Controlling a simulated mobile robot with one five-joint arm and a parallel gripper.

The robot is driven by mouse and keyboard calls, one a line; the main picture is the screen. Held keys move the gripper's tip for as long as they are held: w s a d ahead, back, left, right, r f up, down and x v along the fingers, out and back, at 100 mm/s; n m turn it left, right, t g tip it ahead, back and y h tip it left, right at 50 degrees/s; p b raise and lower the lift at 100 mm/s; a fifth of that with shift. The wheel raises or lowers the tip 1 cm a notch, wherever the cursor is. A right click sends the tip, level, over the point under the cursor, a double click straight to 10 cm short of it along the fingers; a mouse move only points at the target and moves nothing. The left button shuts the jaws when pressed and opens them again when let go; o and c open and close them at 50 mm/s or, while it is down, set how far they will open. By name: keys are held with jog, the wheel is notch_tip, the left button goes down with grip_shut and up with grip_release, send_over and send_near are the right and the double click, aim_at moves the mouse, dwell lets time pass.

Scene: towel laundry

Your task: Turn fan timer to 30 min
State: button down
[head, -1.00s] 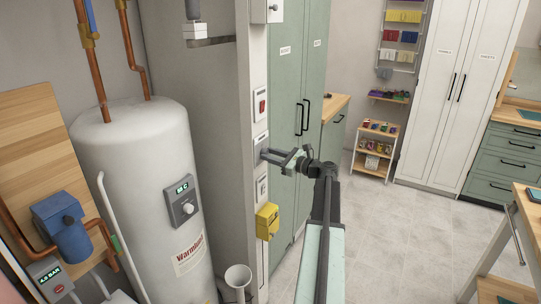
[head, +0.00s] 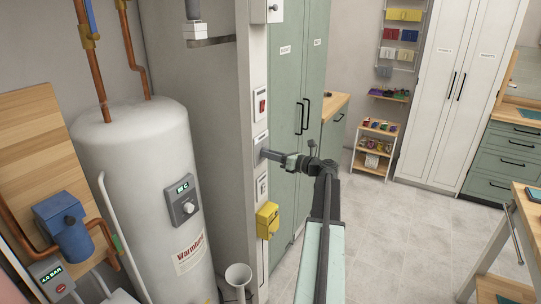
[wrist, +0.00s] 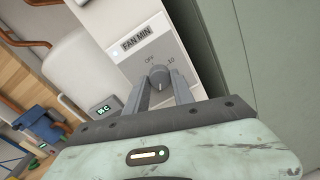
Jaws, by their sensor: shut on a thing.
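The fan timer is a pale plate (wrist: 150,52) labelled "FAN MIN", on the narrow wall edge beside the green cabinet. Its grey round knob (wrist: 158,77) has a light pointer mark, and "OFF" is printed above it. In the head view my gripper (head: 267,154) reaches left to the plate and hides the knob. The wrist view appears tilted against the plate.
A red switch (head: 262,104) is above the timer; another plate (head: 262,187) and a yellow box (head: 267,220) are below it. The green cabinet (head: 285,80) stands close behind my arm. The white boiler (head: 140,190) is to the left. Open floor (head: 400,235) lies right.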

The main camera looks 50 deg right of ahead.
dwell(0.3)
jog(key=c, duration=1.1)
grip_release()
jog(key=s, duration=0.2)
jog(key=s+d, duration=0.1)
jog(key=s, duration=0.4)
jog(key=shift+s+d, duration=0.25)
jog(key=shift+s, duration=0.15)
